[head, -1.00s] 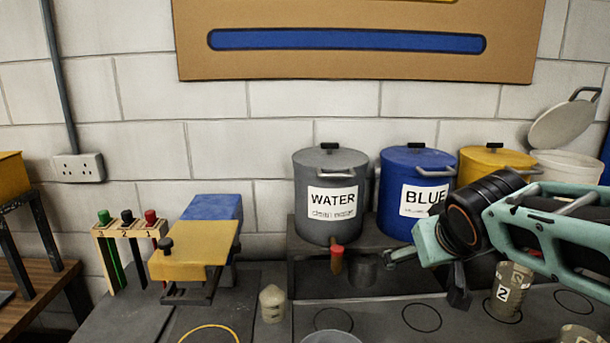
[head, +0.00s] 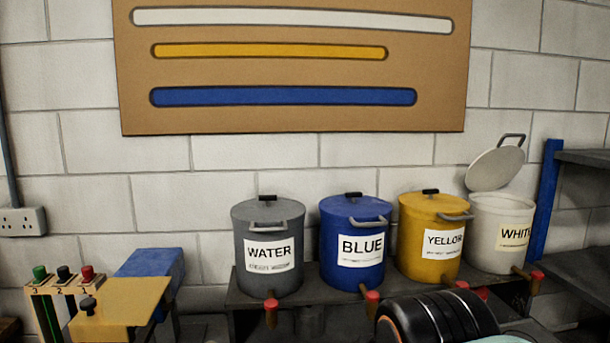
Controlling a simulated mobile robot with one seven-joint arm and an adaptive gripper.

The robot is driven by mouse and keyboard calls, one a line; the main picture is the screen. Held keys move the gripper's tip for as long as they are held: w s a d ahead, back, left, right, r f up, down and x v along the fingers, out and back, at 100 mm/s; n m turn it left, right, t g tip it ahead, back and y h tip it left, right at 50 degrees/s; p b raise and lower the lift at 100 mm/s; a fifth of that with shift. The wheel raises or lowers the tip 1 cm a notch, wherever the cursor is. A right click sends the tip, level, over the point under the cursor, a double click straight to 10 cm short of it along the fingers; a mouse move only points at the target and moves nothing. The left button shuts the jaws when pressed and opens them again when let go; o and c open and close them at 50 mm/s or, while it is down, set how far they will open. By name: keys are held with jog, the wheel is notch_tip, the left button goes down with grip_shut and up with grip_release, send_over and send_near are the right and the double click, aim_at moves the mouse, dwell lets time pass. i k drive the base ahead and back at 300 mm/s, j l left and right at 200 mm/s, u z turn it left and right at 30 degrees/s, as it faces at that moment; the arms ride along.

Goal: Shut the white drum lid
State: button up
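The white drum (head: 492,249) stands at the right end of the row of drums in the head view, with a label on its front. Its white lid (head: 495,167) is raised, tilted up at the back above the open rim, with a grey handle at its top. A black, rounded part of my arm shows at the bottom edge, right of centre, below the drums and apart from the lid. My gripper's fingers are not in this view.
Closed yellow (head: 421,259), blue (head: 333,269) and grey water (head: 262,275) drums stand left of the white one on a dark bench. Red-ended taps stick out in front. A blue post (head: 547,205) and dark shelves stand close at right.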

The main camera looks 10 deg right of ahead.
aim_at(498, 165)
jog(key=z, duration=1.4)
jog(key=i+l+u, duration=0.1)
jog(key=l, duration=0.25)
jog(key=i+l+u, duration=0.25)
jog(key=i+l, duration=0.15)
jog(key=l, duration=0.3)
jog(key=i+l+u, duration=0.15)
jog(key=l, duration=0.25)
jog(key=l+u, duration=0.1)
jog(key=l, duration=0.3)
jog(key=i, duration=0.05)
